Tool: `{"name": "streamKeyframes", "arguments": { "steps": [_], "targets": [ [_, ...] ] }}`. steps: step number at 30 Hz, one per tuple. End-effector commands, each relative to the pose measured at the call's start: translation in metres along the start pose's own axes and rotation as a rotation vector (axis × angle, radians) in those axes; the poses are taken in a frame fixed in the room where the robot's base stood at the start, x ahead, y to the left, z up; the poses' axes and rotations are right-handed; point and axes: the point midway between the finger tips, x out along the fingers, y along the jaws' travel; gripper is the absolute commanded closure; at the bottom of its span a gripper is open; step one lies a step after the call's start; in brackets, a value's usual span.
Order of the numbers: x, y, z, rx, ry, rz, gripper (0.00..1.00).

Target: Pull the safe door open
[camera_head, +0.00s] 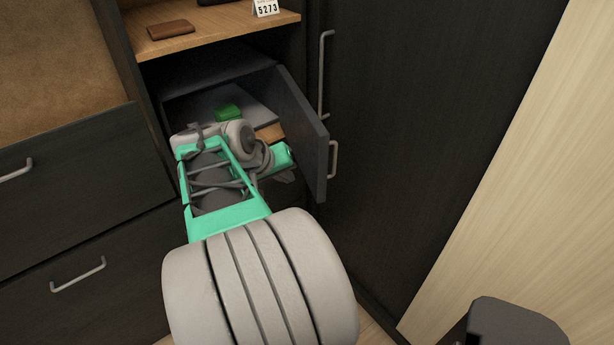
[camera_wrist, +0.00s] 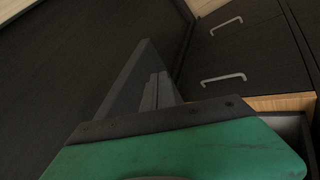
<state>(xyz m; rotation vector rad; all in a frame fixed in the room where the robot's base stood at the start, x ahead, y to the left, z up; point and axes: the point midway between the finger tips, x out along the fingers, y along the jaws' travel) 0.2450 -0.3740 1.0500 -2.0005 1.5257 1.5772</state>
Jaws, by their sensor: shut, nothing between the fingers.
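The safe (camera_head: 185,95) sits in the dark cabinet below the wooden shelf. Its dark grey door (camera_head: 303,135) stands swung outward at the right of the opening, with a light handle (camera_head: 333,160) by its outer edge. My gripper (camera_head: 285,177) is at the inner side of the door, in front of the opening, partly hidden by my arm. In the wrist view, its two grey fingers (camera_wrist: 156,90) are together with nothing between them. The door (camera_wrist: 128,80) shows close beside them as a grey panel; I cannot tell whether they touch.
Inside the safe lie a green item (camera_head: 228,112) and a flat grey item (camera_head: 252,108). A brown wallet (camera_head: 171,29) and a "5273" card (camera_head: 266,8) are on the shelf (camera_head: 215,22). A tall dark panel (camera_head: 410,100) stands at right, drawers (camera_head: 70,190) at left.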

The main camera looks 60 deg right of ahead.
Motion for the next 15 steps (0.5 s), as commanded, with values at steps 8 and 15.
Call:
{"name": "streamKeyframes", "arguments": {
  "steps": [8, 15],
  "targets": [
    [0.049, 0.015, -0.001, 0.004, -0.001, 0.001, 1.0],
    [0.062, 0.034, -0.001, 0.0, 0.001, -0.002, 1.0]
  ]
}}
